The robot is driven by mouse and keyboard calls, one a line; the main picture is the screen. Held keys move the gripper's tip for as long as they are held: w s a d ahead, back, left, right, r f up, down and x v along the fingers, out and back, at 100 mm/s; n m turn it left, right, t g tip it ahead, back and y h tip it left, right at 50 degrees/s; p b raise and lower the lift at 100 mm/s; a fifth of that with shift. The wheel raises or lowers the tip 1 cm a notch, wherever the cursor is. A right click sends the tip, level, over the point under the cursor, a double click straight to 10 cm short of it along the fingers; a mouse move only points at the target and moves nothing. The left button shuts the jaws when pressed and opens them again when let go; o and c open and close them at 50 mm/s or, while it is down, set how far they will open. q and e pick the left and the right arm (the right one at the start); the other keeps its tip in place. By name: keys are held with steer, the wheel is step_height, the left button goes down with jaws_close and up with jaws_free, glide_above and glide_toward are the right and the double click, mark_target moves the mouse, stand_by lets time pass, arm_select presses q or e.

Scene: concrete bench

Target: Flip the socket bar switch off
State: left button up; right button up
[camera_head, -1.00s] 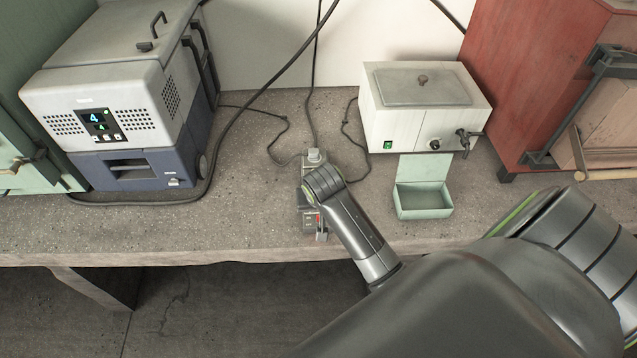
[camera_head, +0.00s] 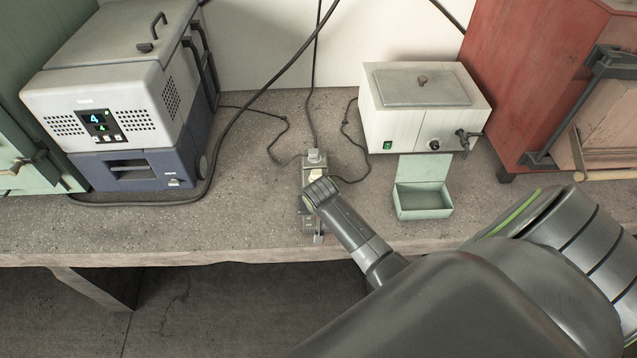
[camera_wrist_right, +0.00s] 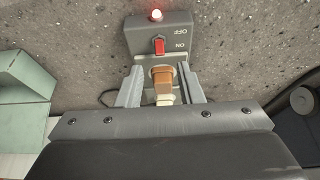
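The grey socket bar (camera_head: 308,174) lies on the bench with its front part hidden under my right arm in the head view. In the right wrist view, its switch end (camera_wrist_right: 183,26) shows a red rocker switch (camera_wrist_right: 160,45) between upside-down OFF and ON labels, with a lit lamp (camera_wrist_right: 156,15). My right gripper (camera_wrist_right: 159,72) points down at the bar with its fingers apart. A brown plug-like block (camera_wrist_right: 162,77) and a cream one show between the fingers; I cannot tell whether they touch. The switch is just beyond the fingertips. My left gripper is not in view.
A white box with a lid (camera_head: 420,110) and an open green box (camera_head: 424,201) stand right of the bar. A grey and blue machine (camera_head: 130,110) stands at left. Cables run behind the bar. The bench front left of the bar is clear.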

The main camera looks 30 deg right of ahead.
steer(key=shift+x, duration=2.9)
steer(key=shift+c, duration=0.3)
jaws_close()
